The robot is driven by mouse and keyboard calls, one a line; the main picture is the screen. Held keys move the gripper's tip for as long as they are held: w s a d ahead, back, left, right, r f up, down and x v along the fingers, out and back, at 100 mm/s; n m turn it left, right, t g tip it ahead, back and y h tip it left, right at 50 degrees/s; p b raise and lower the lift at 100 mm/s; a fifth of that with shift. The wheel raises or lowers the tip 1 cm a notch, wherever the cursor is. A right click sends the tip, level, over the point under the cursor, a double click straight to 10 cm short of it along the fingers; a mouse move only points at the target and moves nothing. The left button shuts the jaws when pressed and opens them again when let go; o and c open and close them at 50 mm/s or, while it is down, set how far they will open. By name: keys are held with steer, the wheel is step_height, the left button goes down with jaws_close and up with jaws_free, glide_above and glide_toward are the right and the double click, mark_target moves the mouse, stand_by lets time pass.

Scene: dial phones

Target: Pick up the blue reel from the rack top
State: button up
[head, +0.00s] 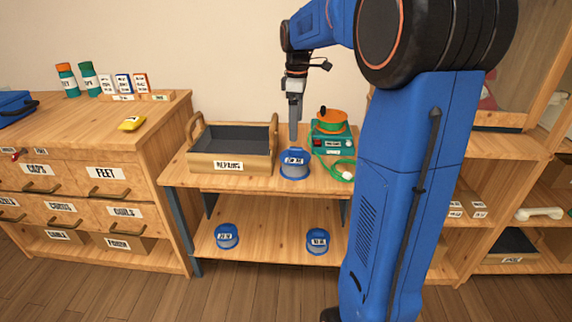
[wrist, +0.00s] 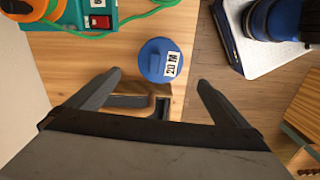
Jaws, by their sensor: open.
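The blue reel (head: 295,172) stands on the rack top (head: 240,181), at its front edge just right of the repairs tray. It has a white label that reads 20 M in the wrist view (wrist: 152,63). My gripper (head: 293,138) points down over the reel in the head view. Its fingers are spread and empty in the wrist view (wrist: 159,80). There the reel shows just beyond the fingertips, within the gap's width. I cannot tell the exact height between fingertips and reel. Two more blue reels, one left (head: 227,240) and one right (head: 318,247), are on the lower shelf.
The wooden repairs tray (head: 205,163) with raised handles stands close left of the reel. A green device (head: 333,146) with an orange-topped part and a green cable (head: 340,175) are on the right. A wooden drawer cabinet (head: 80,150) stands left of the rack.

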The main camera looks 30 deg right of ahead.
mark_target(295, 156)
step_height(295, 156, down, 16)
steer(key=shift+r, duration=0.1)
stand_by(0.6)
steer(key=shift+c, duration=0.6)
steer(key=c, duration=1.2)
steer(key=shift+c, duration=0.2)
steer(key=shift+r, duration=0.15)
